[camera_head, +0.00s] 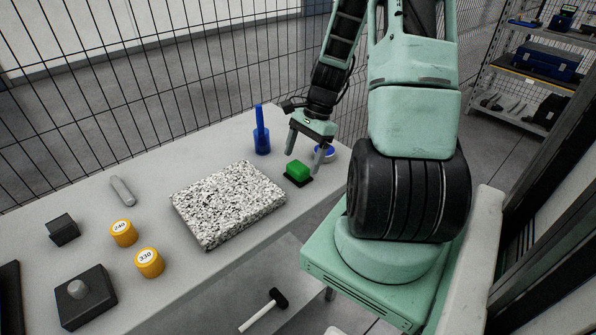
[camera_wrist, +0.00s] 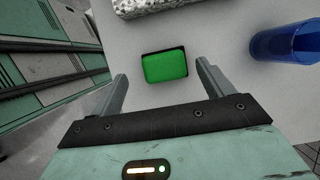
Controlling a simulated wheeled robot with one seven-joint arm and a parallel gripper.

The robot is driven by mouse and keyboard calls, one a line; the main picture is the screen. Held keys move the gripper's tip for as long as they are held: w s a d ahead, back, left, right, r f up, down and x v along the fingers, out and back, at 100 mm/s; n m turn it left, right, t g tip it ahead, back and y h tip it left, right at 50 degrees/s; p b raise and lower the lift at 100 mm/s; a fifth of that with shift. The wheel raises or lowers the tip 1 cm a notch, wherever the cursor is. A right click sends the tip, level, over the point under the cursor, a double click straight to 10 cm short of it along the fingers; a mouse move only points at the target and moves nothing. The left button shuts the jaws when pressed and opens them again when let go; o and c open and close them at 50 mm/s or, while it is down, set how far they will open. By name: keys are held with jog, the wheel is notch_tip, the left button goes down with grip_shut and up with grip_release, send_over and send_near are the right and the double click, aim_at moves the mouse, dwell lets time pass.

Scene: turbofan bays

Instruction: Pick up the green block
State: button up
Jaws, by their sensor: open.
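The green block (camera_head: 298,170) sits on a small black pad (camera_head: 306,182) near the right end of the grey table. It also shows in the wrist view (camera_wrist: 165,66), upper middle, with dark pad edges around it. My gripper (camera_head: 308,159) is open and empty above the table, its fingers apart. In the wrist view the fingertips (camera_wrist: 162,70) stand to the left and right of the block, which lies between and slightly beyond them. No contact with the block is visible.
A speckled granite slab (camera_head: 228,203) lies left of the block. A blue cup with an upright blue tool (camera_head: 262,141) stands behind it. A blue round dish (camera_head: 325,153) is close to my gripper's right finger. Yellow cylinders (camera_head: 123,233) stand farther left. A mesh fence (camera_head: 110,100) runs behind the table.

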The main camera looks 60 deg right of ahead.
aim_at(298, 166)
jog(key=shift+w+p+x, duration=0.1)
jog(key=shift+p+x, duration=0.1)
jog(key=shift+x, duration=0.8)
jog(key=shift+w+p+x, duration=0.15)
jog(key=shift+x, duration=0.9)
jog(key=shift+d, duration=0.2)
jog(key=c, duration=1)
jog(key=shift+c, duration=0.8)
notch_tip(298, 166, up, 10)
jog(key=shift+b, duration=0.45)
jog(key=shift+o, duration=1.4)
jog(key=shift+c, duration=0.4)
